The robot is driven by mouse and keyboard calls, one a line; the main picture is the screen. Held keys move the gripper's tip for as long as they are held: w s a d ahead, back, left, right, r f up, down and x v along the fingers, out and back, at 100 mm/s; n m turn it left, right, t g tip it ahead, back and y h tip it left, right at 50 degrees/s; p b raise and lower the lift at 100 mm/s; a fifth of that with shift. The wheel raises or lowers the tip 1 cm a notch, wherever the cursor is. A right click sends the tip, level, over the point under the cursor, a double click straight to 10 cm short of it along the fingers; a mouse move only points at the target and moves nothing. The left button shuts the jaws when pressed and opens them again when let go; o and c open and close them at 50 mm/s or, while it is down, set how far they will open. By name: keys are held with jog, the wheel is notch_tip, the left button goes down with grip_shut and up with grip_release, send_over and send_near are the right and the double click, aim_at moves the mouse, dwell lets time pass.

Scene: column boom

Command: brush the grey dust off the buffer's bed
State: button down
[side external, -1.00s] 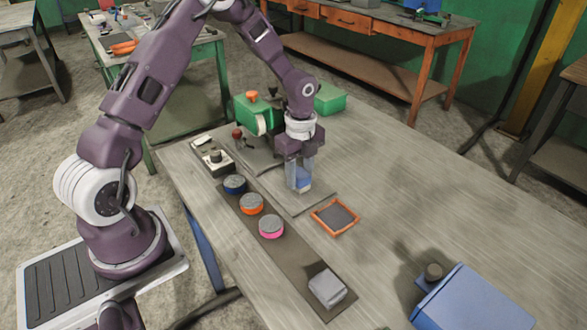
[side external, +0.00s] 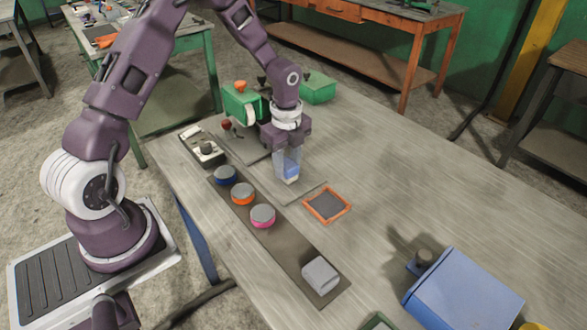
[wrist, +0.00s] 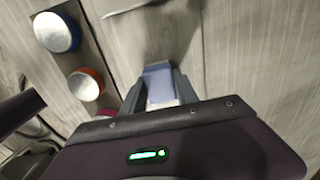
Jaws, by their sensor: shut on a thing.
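My gripper (side external: 288,168) points down and is shut on a blue block-like brush (side external: 291,171) with a pale lower edge. The brush also shows between the fingers in the wrist view (wrist: 158,82). It is over or on a flat grey-brown plate (side external: 308,191) in front of the green buffer (side external: 240,101), which has a white wheel. I cannot tell whether the brush touches the plate, or whether this plate is the buffer's bed. No grey dust can be made out; the gripper hides part of the plate.
A dark strip (side external: 290,248) carries blue (side external: 226,175), orange (side external: 242,194) and pink (side external: 262,216) round pots and a grey block (side external: 320,273). A blue box (side external: 462,290) stands front right.

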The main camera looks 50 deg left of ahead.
jog(key=shift+a, duration=2.95)
jog(key=shift+d, duration=5.05)
notch_tip(320, 180, up, 8)
jog(key=shift+r, duration=0.15)
